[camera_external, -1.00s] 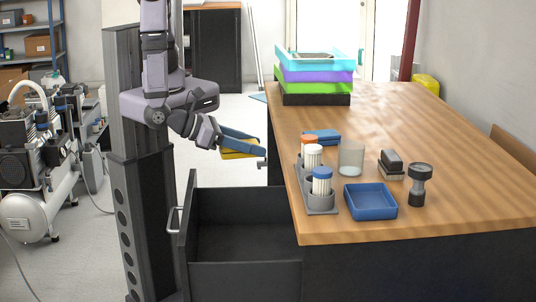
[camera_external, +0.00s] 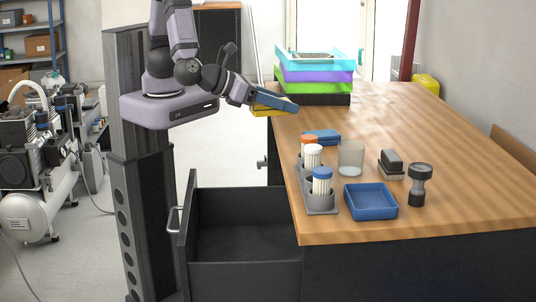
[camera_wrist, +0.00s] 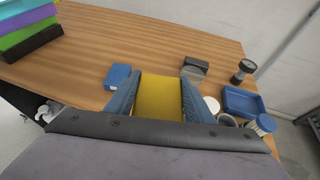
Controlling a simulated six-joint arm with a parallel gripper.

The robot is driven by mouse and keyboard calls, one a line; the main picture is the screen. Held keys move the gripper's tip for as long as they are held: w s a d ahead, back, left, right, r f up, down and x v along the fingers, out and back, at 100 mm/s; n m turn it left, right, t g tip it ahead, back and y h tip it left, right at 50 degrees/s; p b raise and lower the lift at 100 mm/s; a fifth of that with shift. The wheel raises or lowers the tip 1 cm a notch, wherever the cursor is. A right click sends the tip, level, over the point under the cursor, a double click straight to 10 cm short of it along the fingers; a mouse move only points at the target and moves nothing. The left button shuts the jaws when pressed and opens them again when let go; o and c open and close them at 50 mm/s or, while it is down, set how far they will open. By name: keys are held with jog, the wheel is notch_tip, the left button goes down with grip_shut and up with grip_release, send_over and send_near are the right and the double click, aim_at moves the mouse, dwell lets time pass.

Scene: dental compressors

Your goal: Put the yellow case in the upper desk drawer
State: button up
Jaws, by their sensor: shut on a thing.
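The yellow case (camera_external: 268,112) is held between the blue fingers of my gripper (camera_external: 285,103). In the wrist view the case (camera_wrist: 160,98) fills the space between the two fingers (camera_wrist: 160,90). My gripper is shut on it, in the air near the far-left edge of the desk (camera_external: 400,110). An open black drawer (camera_external: 240,235) is pulled out at the desk's left side, lower than the gripper and nearer the camera. It looks empty, though its near wall hides part of the floor. No other drawer is seen open.
On the desk are stacked trays (camera_external: 315,75), a blue case (camera_external: 322,137), a holder with several bottles (camera_external: 318,195), a glass (camera_external: 351,158), a dark block (camera_external: 391,163), a blue tray (camera_external: 370,201) and a flashlight (camera_external: 420,184). Compressors (camera_external: 35,165) stand at left.

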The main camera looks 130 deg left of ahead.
jog(key=w+a+b, duration=0.1)
jog(key=w+a, duration=0.3)
jog(key=a, duration=0.6)
jog(key=n+g+y+b, duration=0.1)
jog(key=n+g+b, duration=0.1)
send_over(356, 130)
notch_tip(356, 130, down, 3)
jog(key=shift+d+f+p, duration=0.15)
jog(key=shift+f+p, duration=0.25)
jog(key=shift+f, duration=5.15)
jog(key=shift+f+b, duration=0.2)
jog(key=shift+b, duration=0.1)
jog(key=o, duration=1.1)
jog(key=shift+r, duration=0.15)
